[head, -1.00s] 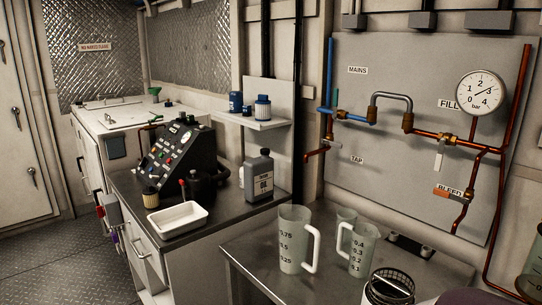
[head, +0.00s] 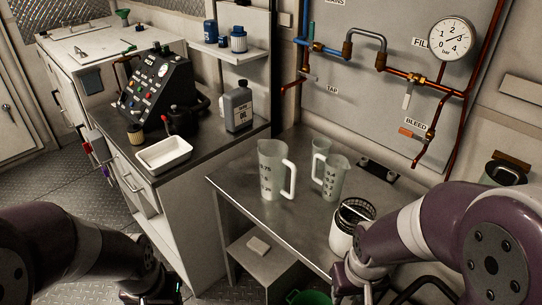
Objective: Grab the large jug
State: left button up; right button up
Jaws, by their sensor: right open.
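The large jug (head: 270,172) is pale and translucent with dark graduation marks and a white handle on its right side. It stands upright on the metal bench (head: 235,178), near its left side.
A white canister with a black basket top (head: 350,222) stands between my right arm and the jugs. An oil bottle (head: 238,108) and a white tray (head: 164,154) sit on the dark counter at left. Pipes and a gauge (head: 451,39) are on the wall behind.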

aim_at(273, 161)
jog(key=i+z, duration=0.25)
jog(key=z, duration=0.2)
jog(key=i+j+z, duration=0.2)
jog(key=z, duration=0.3)
jog(key=i+j+z, duration=0.2)
jog(key=z, duration=0.25)
jog(key=i+j+z, duration=0.15)
jog(key=j+z, duration=0.15)
jog(key=z, duration=0.15)
